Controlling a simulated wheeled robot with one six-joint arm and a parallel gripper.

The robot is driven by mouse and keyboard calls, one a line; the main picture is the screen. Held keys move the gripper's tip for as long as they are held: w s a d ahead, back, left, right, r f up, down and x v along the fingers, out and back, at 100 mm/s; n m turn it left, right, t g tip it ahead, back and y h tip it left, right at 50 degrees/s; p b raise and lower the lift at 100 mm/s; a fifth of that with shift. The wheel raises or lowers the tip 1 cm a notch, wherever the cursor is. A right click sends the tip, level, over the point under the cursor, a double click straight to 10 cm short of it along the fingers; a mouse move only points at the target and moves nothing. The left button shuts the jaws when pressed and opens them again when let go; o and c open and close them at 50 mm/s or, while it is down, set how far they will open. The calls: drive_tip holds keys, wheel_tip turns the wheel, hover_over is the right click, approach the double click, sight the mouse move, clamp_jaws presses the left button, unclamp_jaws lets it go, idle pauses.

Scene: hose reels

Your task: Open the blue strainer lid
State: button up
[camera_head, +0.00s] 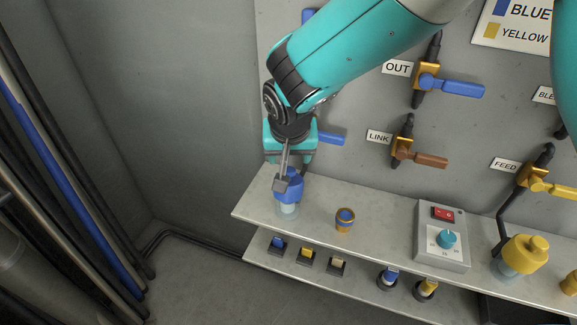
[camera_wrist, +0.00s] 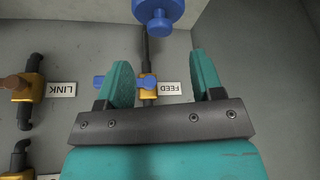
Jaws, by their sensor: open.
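The blue strainer lid (camera_head: 291,188) sits on a clear strainer bowl (camera_head: 287,209) at the left end of the upper shelf. In the wrist view the blue lid (camera_wrist: 158,11) shows at the top edge, with a knob, cut off by the frame. My gripper (camera_head: 290,159) hangs just above and behind the lid in the head view. In the wrist view my gripper (camera_wrist: 161,70) has its two teal fingers wide apart with nothing between them. The lid lies beyond the fingertips, apart from them.
A yellow strainer lid (camera_head: 525,254) is farther right. Valves with blue (camera_head: 455,88), brown and yellow handles are on the wall behind. Hoses (camera_head: 60,170) run along the left.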

sight(289, 170)
drive_tip(key=x, duration=0.7)
drive_tip(key=shift+f+p, duration=0.25)
drive_tip(key=shift+p, duration=0.05)
